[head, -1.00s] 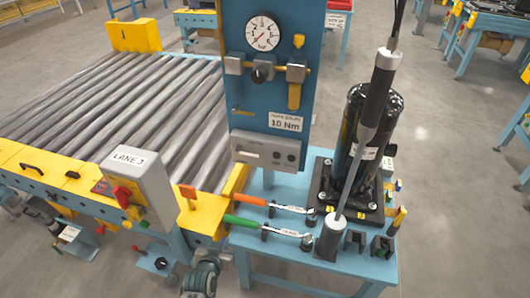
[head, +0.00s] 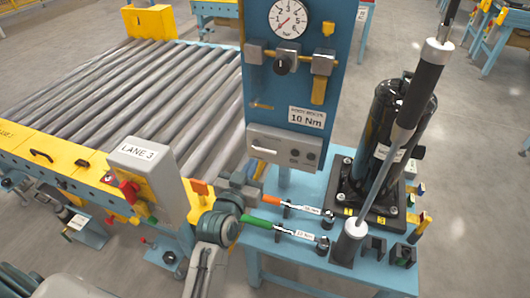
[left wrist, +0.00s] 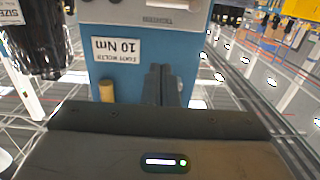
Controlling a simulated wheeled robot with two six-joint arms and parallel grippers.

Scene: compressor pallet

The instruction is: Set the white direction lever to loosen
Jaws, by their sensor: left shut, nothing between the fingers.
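The white direction lever (head: 264,149) lies roughly level, pointing left, on the grey control box (head: 292,155) low on the blue panel. In the left wrist view a pale strip that looks like the lever (left wrist: 178,4) shows at the top edge. My left gripper (head: 240,183) is below and slightly left of the box in the head view, apart from the lever. In the left wrist view its dark fingers (left wrist: 161,85) are together with nothing between them, in front of the blue panel. The lever's markings are too small to read. My right gripper is out of view.
Orange-handled (head: 285,203) and green-handled (head: 265,225) wrenches lie on the blue bench right of my left gripper. The lane box (head: 150,180) and roller conveyor (head: 150,95) are at left.

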